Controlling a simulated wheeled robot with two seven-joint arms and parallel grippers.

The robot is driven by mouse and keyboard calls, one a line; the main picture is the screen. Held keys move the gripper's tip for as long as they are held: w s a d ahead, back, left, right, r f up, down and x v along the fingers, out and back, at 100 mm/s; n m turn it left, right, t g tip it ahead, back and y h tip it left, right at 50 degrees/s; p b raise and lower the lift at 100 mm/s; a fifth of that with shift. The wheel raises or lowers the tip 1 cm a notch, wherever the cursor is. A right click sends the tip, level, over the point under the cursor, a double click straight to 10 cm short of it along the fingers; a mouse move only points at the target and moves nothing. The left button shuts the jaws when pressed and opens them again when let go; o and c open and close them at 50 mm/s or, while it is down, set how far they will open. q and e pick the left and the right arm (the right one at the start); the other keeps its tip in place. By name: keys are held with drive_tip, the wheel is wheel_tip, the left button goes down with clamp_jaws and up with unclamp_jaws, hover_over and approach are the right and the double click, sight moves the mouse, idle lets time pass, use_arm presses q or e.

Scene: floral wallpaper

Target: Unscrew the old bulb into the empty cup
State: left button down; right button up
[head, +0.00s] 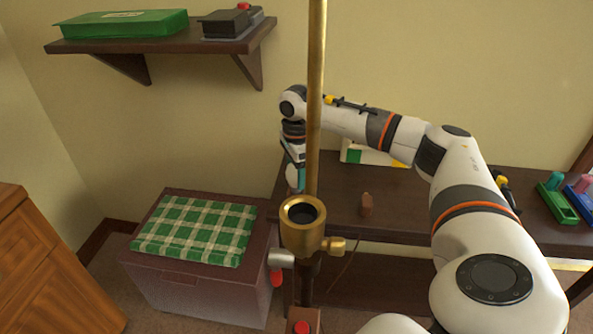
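A brass lamp socket (302,212) with a dark, open top stands in front of me beside a tall brass pole (316,90). No bulb shows in its mouth. My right gripper (294,178) points down behind the pole, beyond and above the socket. A pale, teal-tinted shape shows at its fingers; I cannot tell whether it is a held bulb or part of the gripper. At the right edge, a green holder (558,206) has an open hollow and a teal piece on top. A blue holder (584,200) with a pink piece is next to it. My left gripper is out of view.
A chest (200,290) with a green checked cushion (195,230) is at left. A wall shelf (165,42) holds a green box (125,24).

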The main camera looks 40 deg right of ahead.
drive_tip(key=shift+o, duration=1.4)
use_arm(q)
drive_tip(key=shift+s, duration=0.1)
use_arm(e)
wheel_tip(320, 180, up, 11)
drive_tip(key=shift+f+p, duration=0.1)
drive_tip(key=shift+p, duration=0.75)
drive_tip(key=shift+r, duration=0.65)
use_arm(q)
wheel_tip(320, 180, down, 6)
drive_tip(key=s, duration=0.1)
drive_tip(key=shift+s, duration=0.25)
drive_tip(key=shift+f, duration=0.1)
